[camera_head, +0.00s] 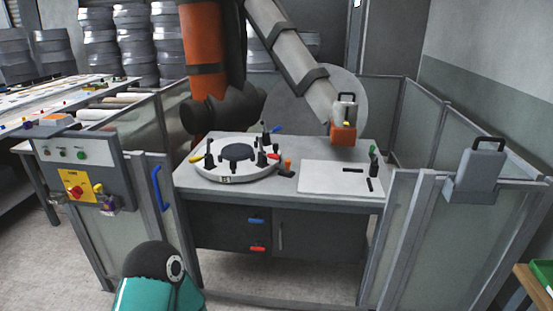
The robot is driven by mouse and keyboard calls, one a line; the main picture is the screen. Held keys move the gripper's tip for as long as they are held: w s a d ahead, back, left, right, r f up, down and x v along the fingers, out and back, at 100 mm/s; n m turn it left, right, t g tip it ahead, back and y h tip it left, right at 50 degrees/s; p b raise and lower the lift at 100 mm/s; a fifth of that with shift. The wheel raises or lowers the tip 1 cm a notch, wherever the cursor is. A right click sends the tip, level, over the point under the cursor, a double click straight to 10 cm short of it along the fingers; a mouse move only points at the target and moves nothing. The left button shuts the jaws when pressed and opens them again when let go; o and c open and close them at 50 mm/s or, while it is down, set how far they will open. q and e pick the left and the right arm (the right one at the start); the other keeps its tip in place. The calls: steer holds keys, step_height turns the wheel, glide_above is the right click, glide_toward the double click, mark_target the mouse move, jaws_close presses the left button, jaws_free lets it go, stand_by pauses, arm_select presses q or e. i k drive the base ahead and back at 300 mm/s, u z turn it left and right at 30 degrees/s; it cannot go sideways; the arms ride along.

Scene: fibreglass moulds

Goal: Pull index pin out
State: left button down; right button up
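A round white turntable fixture (225,176) sits on the left part of the grey workbench (335,153), with a dark hub and several dark upright pieces on it. A small piece with an orange top (287,164) stands at the fixture's right edge beside a dark block. It may be the index pin, but it is too small to tell. A teal and black part of my arm shows at the bottom left, well short of the bench. Neither of my grippers is in view.
An orange and grey industrial arm (205,50) hangs over the bench. Glass fence panels (415,240) flank both sides, with an opening at the front. A control box (80,170) and blue handle (159,188) are on the left. A white plate (341,178) lies right of the fixture.

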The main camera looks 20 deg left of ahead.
mark_target(288, 162)
steer(key=i, duration=1.2)
